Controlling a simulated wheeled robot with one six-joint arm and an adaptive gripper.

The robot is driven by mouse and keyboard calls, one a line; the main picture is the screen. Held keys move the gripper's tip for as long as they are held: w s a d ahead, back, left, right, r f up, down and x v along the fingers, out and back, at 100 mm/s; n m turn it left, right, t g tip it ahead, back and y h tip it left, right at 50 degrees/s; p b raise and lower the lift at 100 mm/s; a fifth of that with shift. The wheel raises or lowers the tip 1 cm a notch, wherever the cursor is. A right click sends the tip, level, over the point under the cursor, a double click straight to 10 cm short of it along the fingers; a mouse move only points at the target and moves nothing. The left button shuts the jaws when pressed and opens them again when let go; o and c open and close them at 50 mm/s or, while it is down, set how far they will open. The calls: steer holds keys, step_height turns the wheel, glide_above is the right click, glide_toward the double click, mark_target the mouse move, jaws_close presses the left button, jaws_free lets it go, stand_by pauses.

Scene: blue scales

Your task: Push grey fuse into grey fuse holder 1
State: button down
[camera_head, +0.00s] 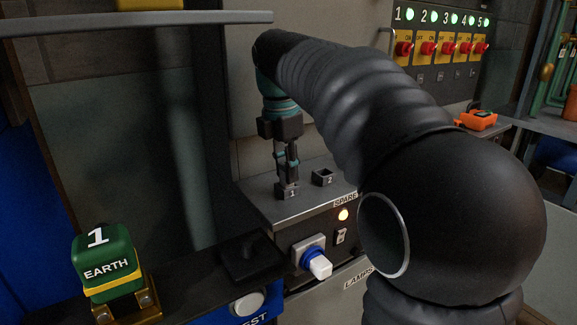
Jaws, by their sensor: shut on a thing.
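The grey fuse holder 1 (287,192) is a small dark socket marked 1 on the top of the grey box. My gripper (286,172) points straight down directly over it, with its fingertips at or just above the socket's mouth. The fingers are close together and shut on the grey fuse, which they almost wholly hide. I cannot tell how deep the fuse sits in the holder.
Holder 2 (322,178) stands empty to the right of holder 1. A green EARTH block (104,262) stands at the lower left. Numbered red switches (428,48) line the back wall.

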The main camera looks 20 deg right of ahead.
steer(key=shift+f, duration=0.1)
steer(key=c, duration=0.9)
jaws_free()
step_height(320, 180, up, 12)
steer(key=a, duration=0.1)
steer(key=shift+s, duration=0.2)
steer(key=s+d+f+m+t+y, duration=0.1)
steer(key=s+f+m+t, duration=0.4)
steer(key=s+f+m, duration=1.6)
step_height(320, 180, down, 5)
steer(key=shift+s+d+f+m, duration=0.2)
steer(key=shift+s+m, duration=0.1)
steer(key=shift+s, duration=0.5)
